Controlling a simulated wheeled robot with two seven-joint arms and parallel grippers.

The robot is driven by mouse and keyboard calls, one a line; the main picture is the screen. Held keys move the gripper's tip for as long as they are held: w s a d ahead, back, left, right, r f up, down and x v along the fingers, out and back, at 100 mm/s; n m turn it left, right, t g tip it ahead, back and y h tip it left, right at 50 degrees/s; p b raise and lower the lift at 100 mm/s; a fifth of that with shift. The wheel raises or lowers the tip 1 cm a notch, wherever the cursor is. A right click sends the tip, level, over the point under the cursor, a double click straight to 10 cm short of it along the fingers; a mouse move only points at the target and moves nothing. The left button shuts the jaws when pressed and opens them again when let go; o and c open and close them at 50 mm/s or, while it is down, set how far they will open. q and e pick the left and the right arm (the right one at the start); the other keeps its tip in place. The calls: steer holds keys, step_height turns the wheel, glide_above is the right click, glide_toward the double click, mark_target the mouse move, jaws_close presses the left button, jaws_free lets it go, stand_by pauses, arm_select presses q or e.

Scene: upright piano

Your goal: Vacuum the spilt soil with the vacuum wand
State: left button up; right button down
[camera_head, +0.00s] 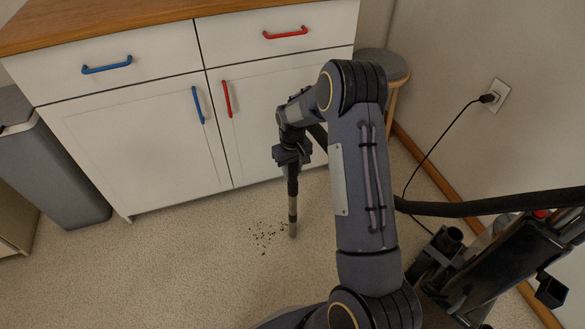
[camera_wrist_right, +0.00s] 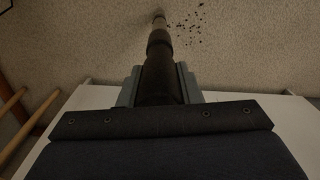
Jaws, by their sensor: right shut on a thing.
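The vacuum wand (camera_head: 292,208) is a dark tube with a lighter lower end, held nearly upright. Its tip is at the floor, at the right edge of the spilt soil (camera_head: 264,236), a patch of dark specks. My right gripper (camera_head: 291,158) is shut on the wand's upper part. In the right wrist view, the wand (camera_wrist_right: 158,60) runs between the fingers (camera_wrist_right: 158,88) toward the floor, with the soil (camera_wrist_right: 186,24) beside its tip. Whether the tip touches the floor is hard to tell. My left gripper is not in view.
A white cabinet (camera_head: 150,150) with blue and red handles stands behind the soil. A grey bin (camera_head: 60,175) is at left, a stool (camera_head: 383,66) at the back right. The vacuum body (camera_head: 500,260), its hose (camera_head: 480,206) and a plugged-in cord (camera_head: 437,143) are at right. Floor left of the soil is clear.

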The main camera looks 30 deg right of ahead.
steer(key=w+a, duration=0.1)
steer(key=a, duration=0.5)
steer(key=shift+w, duration=0.3)
steer(key=shift+a, duration=0.15)
steer(key=w+a, duration=0.1)
steer(key=a, duration=0.5)
steer(key=shift+w+a+p, duration=0.25)
steer(key=shift+p, duration=0.15)
steer(key=shift+w, duration=0.1)
stand_by(0.4)
steer(key=w+d, duration=0.1)
steer(key=w, duration=0.5)
steer(key=shift+w+d, duration=0.35)
steer(key=s+d, duration=0.1)
steer(key=d, duration=0.5)
steer(key=shift+s+d, duration=0.25)
steer(key=shift+s, duration=0.05)
stand_by(0.4)
steer(key=shift+d, duration=0.15)
